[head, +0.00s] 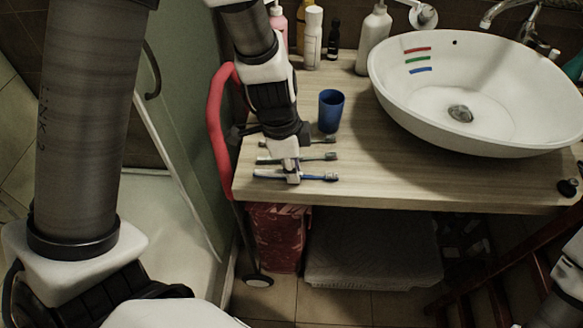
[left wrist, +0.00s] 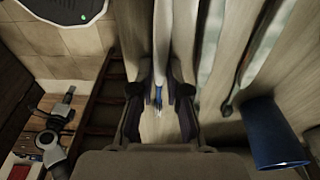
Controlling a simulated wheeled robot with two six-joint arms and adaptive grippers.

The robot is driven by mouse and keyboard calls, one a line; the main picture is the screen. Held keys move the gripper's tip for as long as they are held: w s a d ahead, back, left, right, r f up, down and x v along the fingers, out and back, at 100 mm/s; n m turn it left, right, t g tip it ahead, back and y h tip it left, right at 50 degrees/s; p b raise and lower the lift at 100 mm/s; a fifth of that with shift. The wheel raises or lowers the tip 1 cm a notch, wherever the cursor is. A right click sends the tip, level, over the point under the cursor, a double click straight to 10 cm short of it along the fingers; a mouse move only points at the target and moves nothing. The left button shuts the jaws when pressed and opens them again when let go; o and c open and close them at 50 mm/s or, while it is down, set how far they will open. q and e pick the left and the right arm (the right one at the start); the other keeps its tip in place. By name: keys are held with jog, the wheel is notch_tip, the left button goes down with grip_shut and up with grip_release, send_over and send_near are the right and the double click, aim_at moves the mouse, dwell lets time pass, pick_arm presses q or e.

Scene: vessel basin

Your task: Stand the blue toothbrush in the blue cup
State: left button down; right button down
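The blue toothbrush (head: 320,177) lies along the front edge of the wooden counter, bristle end to the right. My left gripper (head: 292,178) is over its handle, pointing down. In the left wrist view the blue toothbrush (left wrist: 158,97) runs between the two fingers of my left gripper (left wrist: 161,88). The gap is narrow, and I cannot tell whether the fingers touch the handle. The blue cup (head: 331,110) stands upright on the counter, behind and right of the gripper, and nothing shows standing in it. It also shows in the left wrist view (left wrist: 272,135). My right gripper is not seen.
A green toothbrush (head: 322,157) and a darker one (head: 322,141) lie behind the blue one. A white basin (head: 480,85) fills the counter's right side. Bottles (head: 374,38) stand at the back. The counter (head: 385,165) is clear right of the cup.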

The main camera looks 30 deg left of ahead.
aim_at(283, 174)
pick_arm(q)
jog(key=shift+d+r, duration=0.1)
jog(key=shift+r, duration=0.05)
jog(key=shift+s+r, duration=0.1)
jog(key=shift+s, duration=0.2)
jog(key=shift+f+b, duration=0.3)
jog(key=shift+f, duration=0.05)
jog(key=c, duration=1.2)
grip_release()
jog(key=shift+r, duration=0.1)
jog(key=shift+o, duration=0.2)
jog(key=r+p, duration=0.2)
jog(key=r, duration=0.2)
jog(key=shift+a+r+p, duration=0.25)
jog(key=shift+r+p, duration=0.1)
jog(key=shift+p, duration=0.05)
notch_tip(283, 174, up, 8)
jog(key=a+p, duration=0.1)
jog(key=shift+s+a+f, duration=0.15)
jog(key=shift+s, duration=0.15)
